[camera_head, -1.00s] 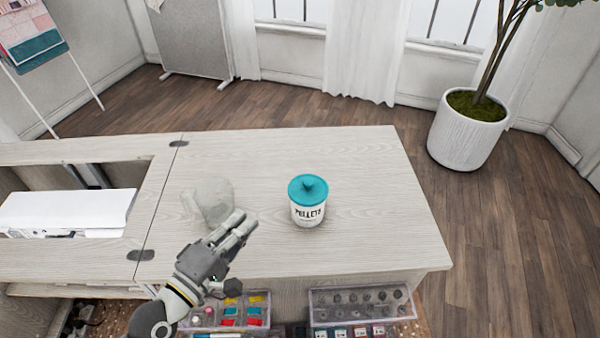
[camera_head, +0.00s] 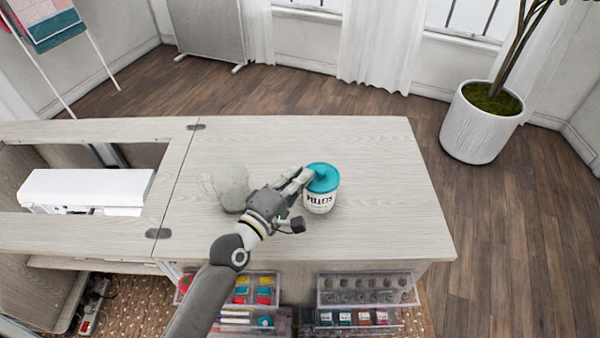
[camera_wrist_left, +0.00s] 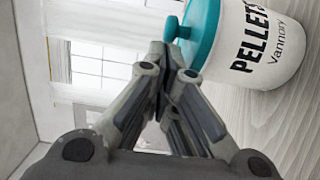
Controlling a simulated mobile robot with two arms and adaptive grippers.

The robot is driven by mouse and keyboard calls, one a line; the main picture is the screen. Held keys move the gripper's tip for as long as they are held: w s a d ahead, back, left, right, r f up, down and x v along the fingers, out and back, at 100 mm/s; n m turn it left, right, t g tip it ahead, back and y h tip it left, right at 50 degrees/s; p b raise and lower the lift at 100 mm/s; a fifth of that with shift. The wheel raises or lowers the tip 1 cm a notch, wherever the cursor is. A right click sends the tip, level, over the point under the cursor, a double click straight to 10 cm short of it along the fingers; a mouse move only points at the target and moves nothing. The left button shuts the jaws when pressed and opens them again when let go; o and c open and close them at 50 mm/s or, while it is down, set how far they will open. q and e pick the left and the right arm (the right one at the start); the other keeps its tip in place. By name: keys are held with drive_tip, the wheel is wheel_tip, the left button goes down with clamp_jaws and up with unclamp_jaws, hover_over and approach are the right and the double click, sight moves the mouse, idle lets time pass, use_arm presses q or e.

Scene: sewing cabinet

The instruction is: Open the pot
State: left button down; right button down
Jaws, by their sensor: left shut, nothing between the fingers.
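The pot is a white jar marked "PELLETS" (camera_head: 319,203) with a teal lid (camera_head: 322,178) that has a knob on top. It stands upright on the wooden cabinet top, and the lid is on it. My left gripper (camera_head: 304,175) is shut and empty, its fingertips at the left side of the lid near the knob. In the left wrist view the shut fingertips (camera_wrist_left: 168,50) are close beside the lid's knob (camera_wrist_left: 172,29); I cannot tell whether they touch. The jar body (camera_wrist_left: 262,45) also shows there. My right gripper is not in view.
A pale, see-through rounded object (camera_head: 231,188) stands left of the pot behind my gripper. A white sewing machine (camera_head: 88,190) lies in the cabinet's recess at the left. Clear boxes (camera_head: 367,289) sit below the front edge. The cabinet top right of the pot is clear.

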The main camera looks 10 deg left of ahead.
sight(321, 174)
use_arm(q)
drive_tip(key=shift+w+d+r+p, duration=0.1)
drive_tip(key=shift+w+d+p, duration=0.15)
drive_tip(key=shift+d, duration=0.15)
drive_tip(key=shift+w+d+r+p, duration=0.15)
drive_tip(key=shift+d+p, duration=0.1)
drive_tip(key=shift+d, duration=0.15)
drive_tip(key=shift+w+d+f, duration=0.15)
drive_tip(key=shift+d+f, duration=0.05)
drive_tip(key=shift+d, duration=0.25)
drive_tip(key=shift+a, duration=0.1)
